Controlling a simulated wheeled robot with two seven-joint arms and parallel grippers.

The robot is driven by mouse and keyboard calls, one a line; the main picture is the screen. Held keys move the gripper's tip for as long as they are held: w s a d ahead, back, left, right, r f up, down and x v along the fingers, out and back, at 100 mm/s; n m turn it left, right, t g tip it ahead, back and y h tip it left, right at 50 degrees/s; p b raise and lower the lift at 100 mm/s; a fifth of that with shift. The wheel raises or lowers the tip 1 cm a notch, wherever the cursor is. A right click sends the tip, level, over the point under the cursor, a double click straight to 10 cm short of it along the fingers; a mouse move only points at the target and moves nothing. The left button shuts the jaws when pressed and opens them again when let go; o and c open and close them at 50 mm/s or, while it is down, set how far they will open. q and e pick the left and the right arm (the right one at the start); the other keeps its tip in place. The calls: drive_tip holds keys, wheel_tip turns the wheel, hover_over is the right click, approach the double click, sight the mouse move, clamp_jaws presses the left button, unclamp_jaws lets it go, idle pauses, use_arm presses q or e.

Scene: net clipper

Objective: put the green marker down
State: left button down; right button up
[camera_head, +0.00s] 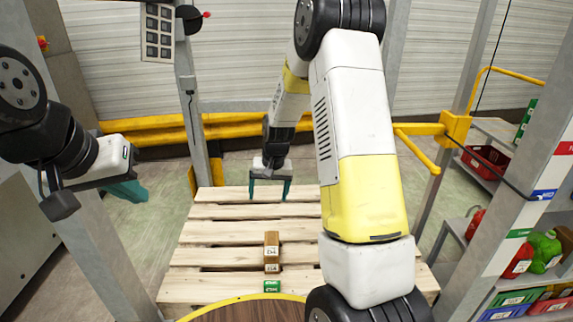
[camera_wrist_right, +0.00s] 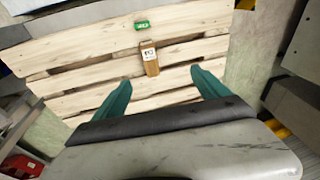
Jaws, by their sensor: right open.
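The green marker (camera_head: 272,286) is a small green block with white print. It lies on the wooden pallet (camera_head: 210,255) near its front edge, just in front of a brown block (camera_head: 271,252). In the right wrist view the green marker (camera_wrist_right: 142,25) is beyond the brown block (camera_wrist_right: 150,60). My right gripper (camera_head: 269,196) is open and empty over the back of the pallet, apart from both blocks. Its teal fingers (camera_wrist_right: 160,78) are spread wide in the wrist view. My left gripper (camera_head: 136,193) is left of the pallet, its jaw gap hidden by the angle.
A round brown wooden surface with a yellow rim (camera_head: 245,300) is at the front. Grey posts and yellow rails (camera_head: 150,131) surround the pallet. A shelf with a red crate (camera_head: 486,162) and red and green canisters (camera_head: 543,252) stands at the right. The pallet's left half is clear.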

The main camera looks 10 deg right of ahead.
drive_tip(key=s+d+r+n+t, duration=0.1)
drive_tip(key=s+r, duration=0.4)
drive_tip(key=r, duration=0.4)
drive_tip(key=s+r+t, duration=0.1)
drive_tip(key=s+r, duration=0.5)
drive_tip(key=r, duration=0.3)
drive_tip(key=s+r+t, duration=0.1)
drive_tip(key=s+r, duration=0.2)
drive_tip(key=s, duration=0.5)
drive_tip(key=s+r+n+t+y, duration=0.1)
drive_tip(key=s+r, duration=0.3)
drive_tip(key=s, duration=0.4)
drive_tip(key=shift+s+d, duration=0.3)
drive_tip(key=shift+d, duration=0.05)
